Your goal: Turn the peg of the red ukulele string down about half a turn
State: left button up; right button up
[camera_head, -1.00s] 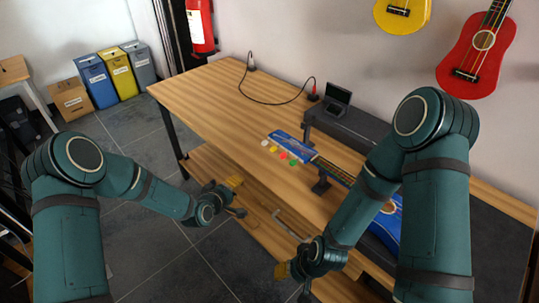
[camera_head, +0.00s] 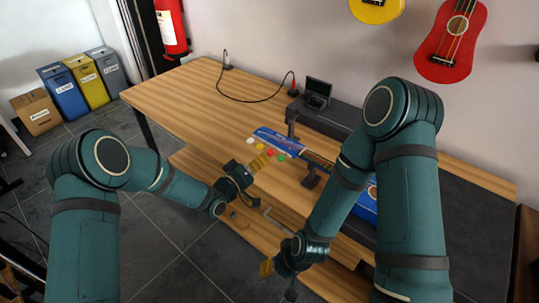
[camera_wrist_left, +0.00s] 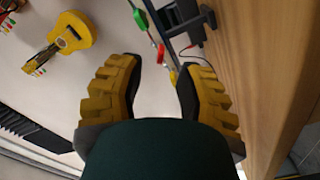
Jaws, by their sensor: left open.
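The blue ukulele (camera_head: 368,205) lies on the table with its headstock (camera_head: 272,135) pointing left and its body partly hidden by my right arm. Along the headstock's near side are white, yellow, red and green pegs. The red peg (camera_head: 270,153) lies between the yellow peg (camera_head: 261,147) and the green peg (camera_head: 281,157). My left gripper (camera_head: 256,182) is open and empty just in front of these pegs. In the left wrist view the red peg (camera_wrist_left: 161,52) shows ahead in the gap between the yellow-padded fingers. My right gripper (camera_head: 279,279) is open and low at the table's front.
A neck support (camera_head: 311,178) stands under the ukulele's neck. A small black device (camera_head: 317,92) and a cable lie at the back. A drawer handle is on the table's front. The left half of the tabletop (camera_head: 185,100) is clear. Ukuleles hang on the wall.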

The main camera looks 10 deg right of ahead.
aim_at(269, 152)
pick_arm(q)
jog(key=shift+x, duration=2.5)
jog(key=shift+a, duration=0.1)
grip_shut()
